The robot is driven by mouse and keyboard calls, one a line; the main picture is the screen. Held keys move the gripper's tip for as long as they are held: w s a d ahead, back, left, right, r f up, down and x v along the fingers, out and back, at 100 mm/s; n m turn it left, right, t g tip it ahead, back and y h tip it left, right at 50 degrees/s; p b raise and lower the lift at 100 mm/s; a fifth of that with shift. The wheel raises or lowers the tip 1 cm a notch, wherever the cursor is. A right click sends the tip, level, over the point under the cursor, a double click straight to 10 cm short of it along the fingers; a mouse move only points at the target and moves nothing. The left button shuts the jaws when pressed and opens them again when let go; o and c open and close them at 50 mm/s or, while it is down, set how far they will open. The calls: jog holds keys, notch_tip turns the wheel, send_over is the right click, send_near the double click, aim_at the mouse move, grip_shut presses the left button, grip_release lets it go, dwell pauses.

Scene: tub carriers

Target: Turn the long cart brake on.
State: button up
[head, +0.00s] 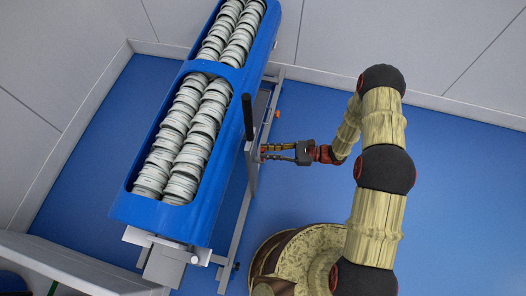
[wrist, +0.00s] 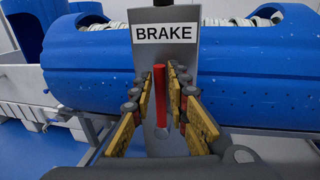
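The long cart carries a long blue trough (head: 150,212) filled with stacked round pale pieces. A grey upright plate (head: 252,172) stands at the cart's right side. In the wrist view this plate has a white label reading BRAKE (wrist: 164,33). A red brake lever (wrist: 160,95) stands upright in front of the plate, above the lower end of a slot. My gripper (head: 264,153) is at the plate; in the wrist view its fingers (wrist: 164,88) are open, one on each side of the red lever. I cannot tell whether either finger touches it.
A black bar (head: 248,117) rises above the plate. The cart's grey frame rail (head: 235,225) runs along its right side. Walls stand at the left and back. Blue floor (head: 450,190) is clear at the right. A grey-white ledge (head: 70,262) is at the lower left.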

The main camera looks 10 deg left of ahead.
jog(key=shift+s+a, duration=0.1)
jog(key=shift+a, duration=0.9)
jog(key=shift+c, duration=1.2)
grip_shut()
